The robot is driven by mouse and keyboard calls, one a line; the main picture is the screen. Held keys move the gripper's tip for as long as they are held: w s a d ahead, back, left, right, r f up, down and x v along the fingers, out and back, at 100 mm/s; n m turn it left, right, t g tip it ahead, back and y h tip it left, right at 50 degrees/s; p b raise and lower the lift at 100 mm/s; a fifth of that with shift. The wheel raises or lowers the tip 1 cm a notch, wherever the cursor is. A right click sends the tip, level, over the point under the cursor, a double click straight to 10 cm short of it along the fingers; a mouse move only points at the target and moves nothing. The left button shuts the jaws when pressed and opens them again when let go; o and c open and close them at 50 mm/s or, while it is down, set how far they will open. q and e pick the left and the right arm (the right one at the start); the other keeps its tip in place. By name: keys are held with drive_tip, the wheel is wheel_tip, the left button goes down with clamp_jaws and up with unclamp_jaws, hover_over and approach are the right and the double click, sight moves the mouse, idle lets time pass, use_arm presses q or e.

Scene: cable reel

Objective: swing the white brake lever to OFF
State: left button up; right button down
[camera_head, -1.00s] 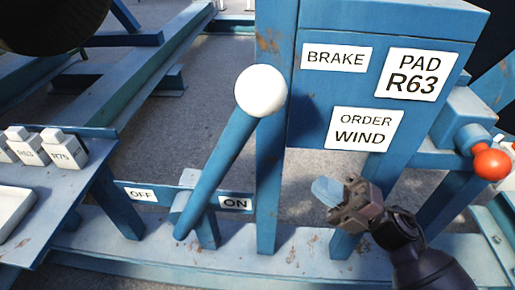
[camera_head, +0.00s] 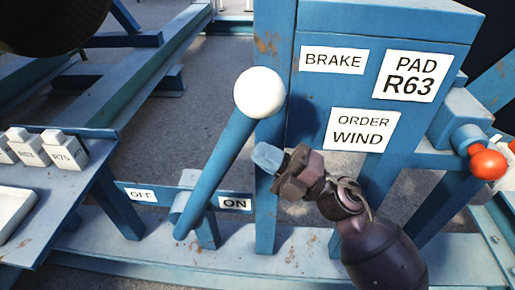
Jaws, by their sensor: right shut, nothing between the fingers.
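The brake lever is a blue bar (camera_head: 220,165) with a round white knob (camera_head: 259,92) at its top. It leans to the right, toward the side of the ON label (camera_head: 235,203). The OFF label (camera_head: 141,195) is to the left of its pivot. My right gripper (camera_head: 266,157) is shut and empty, just right of the lever's bar and below the knob, in front of the blue post. A gap shows in the picture between its fingertips and the bar; I cannot tell the depth. My left gripper is not in view.
A blue panel bears the BRAKE (camera_head: 334,60), PAD R63 (camera_head: 410,76) and ORDER WIND (camera_head: 361,130) signs. A red knob (camera_head: 488,164) sticks out at the right. A blue table (camera_head: 75,185) with white labelled blocks (camera_head: 66,150) stands at the left.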

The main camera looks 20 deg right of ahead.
drive_tip(key=shift+x, duration=0.85)
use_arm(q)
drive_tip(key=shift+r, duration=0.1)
use_arm(e)
drive_tip(key=shift+r, duration=0.1)
